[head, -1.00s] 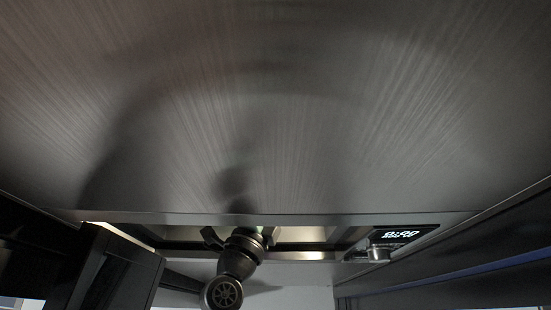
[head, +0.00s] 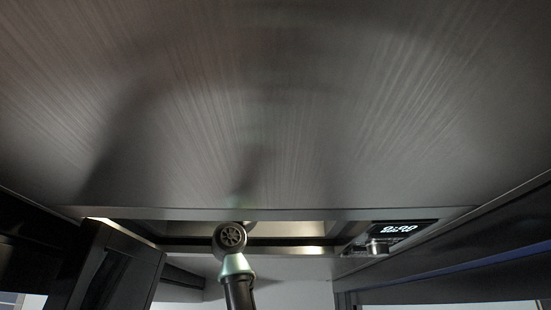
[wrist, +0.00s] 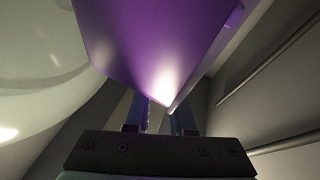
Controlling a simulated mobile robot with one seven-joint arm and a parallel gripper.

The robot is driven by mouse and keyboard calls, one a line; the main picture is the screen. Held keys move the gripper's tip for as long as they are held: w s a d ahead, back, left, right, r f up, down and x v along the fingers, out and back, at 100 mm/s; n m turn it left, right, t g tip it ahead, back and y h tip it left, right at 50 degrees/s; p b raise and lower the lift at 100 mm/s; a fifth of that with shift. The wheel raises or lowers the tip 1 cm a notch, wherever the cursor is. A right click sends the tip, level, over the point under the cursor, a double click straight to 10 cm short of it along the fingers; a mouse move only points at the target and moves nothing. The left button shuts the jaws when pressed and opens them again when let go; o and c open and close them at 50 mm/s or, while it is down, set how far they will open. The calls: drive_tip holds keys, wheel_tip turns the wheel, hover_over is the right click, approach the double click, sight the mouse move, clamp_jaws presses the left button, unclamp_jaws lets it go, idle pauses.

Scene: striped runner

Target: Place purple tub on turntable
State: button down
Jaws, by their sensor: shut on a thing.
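The purple tub (wrist: 155,45) fills the top middle of the wrist view, tilted in that picture. My gripper (wrist: 163,112) is shut on its lower edge, with the two dark fingers close together. A pale, round, glassy surface (wrist: 40,45) at the left of the wrist view looks like the turntable. The tub overlaps its edge in the picture; I cannot tell whether they touch. In the head view my arm reaches into the microwave opening, and my gripper and the tub are hidden inside.
The microwave's display panel (head: 395,232) and a knob (head: 377,248) are right of the opening. A dark panel (head: 108,268), perhaps the open door, stands at the left. In the wrist view a grey ribbed wall (wrist: 270,80) is close on the right.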

wheel_tip(320, 180, down, 3)
drive_tip(key=shift+b, duration=0.4)
drive_tip(key=shift+w, duration=0.25)
drive_tip(key=shift+f, duration=0.15)
drive_tip(key=c, duration=0.8)
unclamp_jaws()
drive_tip(key=shift+f, duration=0.1)
drive_tip(key=shift+o, duration=0.2)
drive_tip(key=v, duration=1.2)
drive_tip(key=shift+s+b, duration=0.1)
drive_tip(key=shift+b, duration=0.25)
